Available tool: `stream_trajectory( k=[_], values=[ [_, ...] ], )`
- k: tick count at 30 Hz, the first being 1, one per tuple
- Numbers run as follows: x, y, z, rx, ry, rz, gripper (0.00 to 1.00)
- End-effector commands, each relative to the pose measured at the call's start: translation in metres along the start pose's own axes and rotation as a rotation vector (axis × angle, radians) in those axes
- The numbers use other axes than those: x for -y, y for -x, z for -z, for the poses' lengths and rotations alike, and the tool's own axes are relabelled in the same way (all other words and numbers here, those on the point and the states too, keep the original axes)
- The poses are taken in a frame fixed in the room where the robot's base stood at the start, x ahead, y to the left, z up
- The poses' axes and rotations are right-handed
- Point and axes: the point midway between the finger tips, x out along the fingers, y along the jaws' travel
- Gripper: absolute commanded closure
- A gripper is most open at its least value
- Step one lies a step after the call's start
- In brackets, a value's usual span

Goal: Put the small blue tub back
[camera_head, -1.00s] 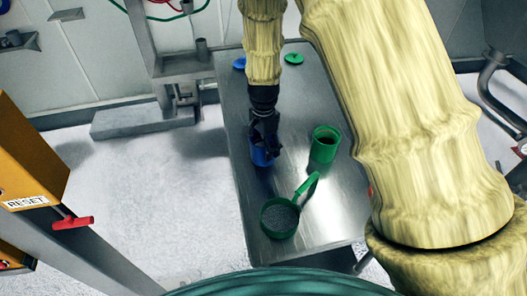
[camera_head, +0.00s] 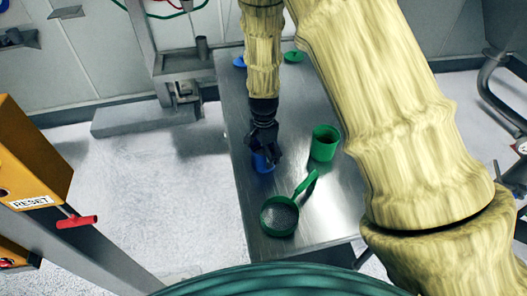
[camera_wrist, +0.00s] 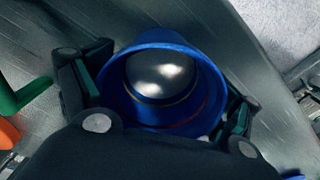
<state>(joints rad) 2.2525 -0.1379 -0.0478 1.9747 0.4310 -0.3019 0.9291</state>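The small blue tub (camera_head: 263,163) is upright at the left edge of the steel table, below my gripper (camera_head: 265,145). In the wrist view, the tub (camera_wrist: 160,48) sits between my two fingers, with dark pads against both sides of its wall. My gripper (camera_wrist: 165,105) looks shut on it. I look into its open mouth and see a shiny grey surface inside, with no powder visible. The head view does not clearly show whether its base touches the table.
A green tub (camera_head: 325,143) stands to the right on the steel table (camera_head: 310,225). A green-handled sieve (camera_head: 279,216) holding grey material lies nearer. Blue (camera_head: 239,62) and green (camera_head: 294,56) lids lie at the far end.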

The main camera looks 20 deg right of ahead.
Motion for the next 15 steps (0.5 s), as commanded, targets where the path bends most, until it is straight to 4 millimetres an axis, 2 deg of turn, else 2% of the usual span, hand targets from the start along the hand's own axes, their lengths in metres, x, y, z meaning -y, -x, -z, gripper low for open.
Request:
stream_trajectory(
  k=[15],
  values=[
    [0.0006, 0.0049, 0.0001, -0.001, 0.000, 0.001, 0.00]
  ],
)
